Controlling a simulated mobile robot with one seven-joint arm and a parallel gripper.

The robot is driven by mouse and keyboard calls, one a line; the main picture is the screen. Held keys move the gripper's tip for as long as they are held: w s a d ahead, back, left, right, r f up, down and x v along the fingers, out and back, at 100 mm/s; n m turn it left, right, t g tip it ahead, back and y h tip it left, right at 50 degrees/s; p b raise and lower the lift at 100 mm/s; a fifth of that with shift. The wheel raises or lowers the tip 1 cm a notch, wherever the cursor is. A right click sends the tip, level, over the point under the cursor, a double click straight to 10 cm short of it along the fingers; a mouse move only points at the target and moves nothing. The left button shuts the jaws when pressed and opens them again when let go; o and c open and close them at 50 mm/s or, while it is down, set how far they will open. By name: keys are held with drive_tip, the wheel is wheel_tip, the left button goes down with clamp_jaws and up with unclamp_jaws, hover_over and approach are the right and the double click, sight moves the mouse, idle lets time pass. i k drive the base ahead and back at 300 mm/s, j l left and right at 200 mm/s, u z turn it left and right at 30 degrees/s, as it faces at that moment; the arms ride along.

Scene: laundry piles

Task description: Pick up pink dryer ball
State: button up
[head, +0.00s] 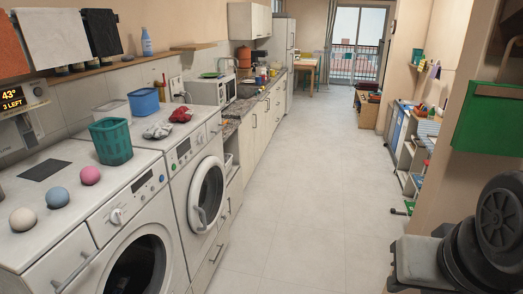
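The pink dryer ball (90,175) sits on the white top of the nearer washing machine (120,208), at the left of the head view. It is the rightmost of three balls in a slanting row. The blue ball (57,197) is to its lower left, and the off-white ball (22,219) is farther lower left. The pink ball looks apart from the blue one, and nothing covers it. My gripper is not in view.
A green basket (111,143) stands just behind the pink ball. A wall shelf (130,62) runs above. The tiled floor (300,190) is clear down the aisle.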

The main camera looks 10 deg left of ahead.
sight(89, 175)
drive_tip(key=k+l+u, duration=0.1)
drive_tip(key=l+u, duration=0.2)
drive_tip(key=u, duration=0.15)
drive_tip(key=k+l+u, duration=0.2)
drive_tip(key=u, duration=0.2)
drive_tip(key=i+j+u, duration=0.1)
drive_tip(key=u, duration=0.3)
drive_tip(key=i+u, duration=0.2)
drive_tip(key=u, duration=0.15)
drive_tip(key=i+u, duration=0.15)
drive_tip(key=u, duration=0.25)
drive_tip(key=k+l+u, duration=0.1)
drive_tip(key=i+l+u, duration=0.3)
drive_tip(key=i+l, duration=0.55)
drive_tip(key=i, duration=0.15)
drive_tip(key=i+l+u, duration=0.1)
drive_tip(key=i, duration=0.25)
drive_tip(key=i+l+u, duration=0.15)
drive_tip(key=i+l, duration=0.15)
drive_tip(key=i, duration=0.1)
